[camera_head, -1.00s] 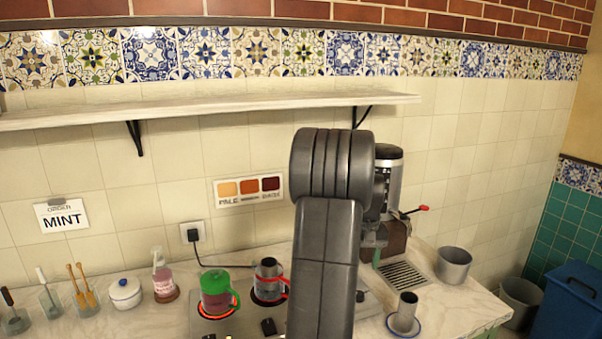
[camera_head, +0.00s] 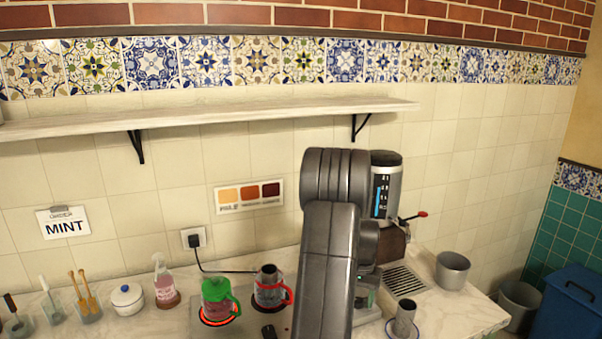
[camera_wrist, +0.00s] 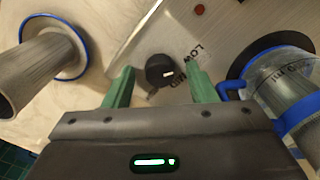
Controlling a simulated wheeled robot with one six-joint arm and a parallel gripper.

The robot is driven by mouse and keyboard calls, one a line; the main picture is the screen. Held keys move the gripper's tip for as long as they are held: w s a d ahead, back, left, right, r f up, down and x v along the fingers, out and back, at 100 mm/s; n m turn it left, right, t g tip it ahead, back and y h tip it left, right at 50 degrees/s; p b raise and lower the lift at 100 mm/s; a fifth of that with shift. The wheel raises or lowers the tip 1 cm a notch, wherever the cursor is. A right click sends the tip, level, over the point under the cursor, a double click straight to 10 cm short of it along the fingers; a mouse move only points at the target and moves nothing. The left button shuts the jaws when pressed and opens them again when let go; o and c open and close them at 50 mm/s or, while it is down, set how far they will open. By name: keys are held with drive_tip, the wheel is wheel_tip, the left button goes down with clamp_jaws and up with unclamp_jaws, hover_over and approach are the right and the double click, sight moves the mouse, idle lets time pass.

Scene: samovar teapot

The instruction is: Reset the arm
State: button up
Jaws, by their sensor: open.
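My gripper (camera_wrist: 160,82) is open in the wrist view, with its two green fingers spread apart and nothing held between them. A black knob (camera_wrist: 160,70) on the hob panel shows in the gap beyond the fingers; I cannot tell how far away it is. In the head view, my arm stands raised in front of the counter and hides the gripper's fingers. A grey metal cup on a blue-rimmed saucer (camera_wrist: 82,58) is left of the gripper in the wrist view. A glass vessel with blue bands (camera_wrist: 272,75) is to its right.
A green-handled pot (camera_head: 216,297) sits on a glowing ring. A red-handled pot (camera_head: 268,285) stands beside it. A metal dispenser (camera_head: 387,180) is behind my arm, and a grey bin (camera_head: 453,268) is right of it. A shelf (camera_head: 200,108) runs along the wall.

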drive_tip(key=m+p, duration=0.2)
drive_tip(key=m, duration=0.2)
drive_tip(key=shift+r+m, duration=0.15)
drive_tip(key=shift+m, duration=0.25)
drive_tip(key=m+p, duration=0.2)
drive_tip(key=m, duration=0.1)
drive_tip(key=shift+r, duration=0.1)
drive_tip(key=shift+r+b, duration=0.6)
drive_tip(key=shift+r, duration=2)
drive_tip(key=shift+s, duration=0.1)
